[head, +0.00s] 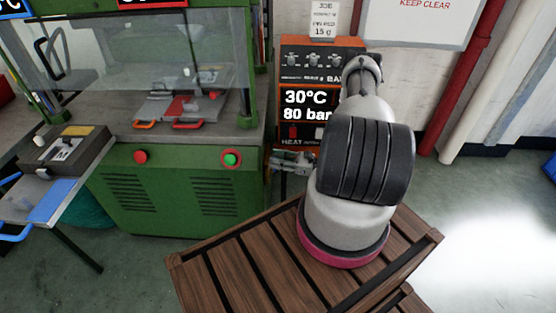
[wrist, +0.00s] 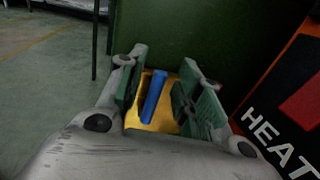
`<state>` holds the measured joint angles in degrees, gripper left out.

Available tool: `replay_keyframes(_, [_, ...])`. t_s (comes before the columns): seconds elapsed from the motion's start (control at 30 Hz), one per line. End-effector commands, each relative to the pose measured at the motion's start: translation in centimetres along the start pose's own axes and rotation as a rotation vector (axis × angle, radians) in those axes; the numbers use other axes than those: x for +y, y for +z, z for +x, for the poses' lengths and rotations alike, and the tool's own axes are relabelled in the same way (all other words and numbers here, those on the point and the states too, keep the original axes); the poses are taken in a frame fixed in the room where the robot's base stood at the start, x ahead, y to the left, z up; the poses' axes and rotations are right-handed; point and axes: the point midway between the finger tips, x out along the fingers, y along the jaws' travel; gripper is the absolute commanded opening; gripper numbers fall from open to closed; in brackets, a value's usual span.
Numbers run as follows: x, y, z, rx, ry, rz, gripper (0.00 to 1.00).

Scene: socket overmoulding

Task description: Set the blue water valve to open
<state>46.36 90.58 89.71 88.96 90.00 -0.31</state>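The blue water valve handle (wrist: 153,96) shows in the wrist view as a blue bar, slightly tilted, in front of a yellow plate (wrist: 166,121). My gripper (wrist: 168,88) is open, with one green-padded finger on each side of the bar. A gap shows between the bar and the right finger; the left finger is closer, and I cannot tell whether it touches. In the head view my gripper (head: 290,166) is low beside the orange and black control panel, partly hidden by my arm. The valve cannot be made out in the head view.
The orange-framed control panel (head: 303,97), reading 30°C and 80 bar, stands right of the green press (head: 180,187). Its HEAT label (wrist: 277,143) is close to my gripper's right side in the wrist view. Red and white pipes stand at the right. Open floor shows left in the wrist view.

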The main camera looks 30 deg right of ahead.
Motion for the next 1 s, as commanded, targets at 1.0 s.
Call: replay_keyframes(1.0, [1.6,-0.3,-0.4,-0.043,0.000,-0.210,0.00])
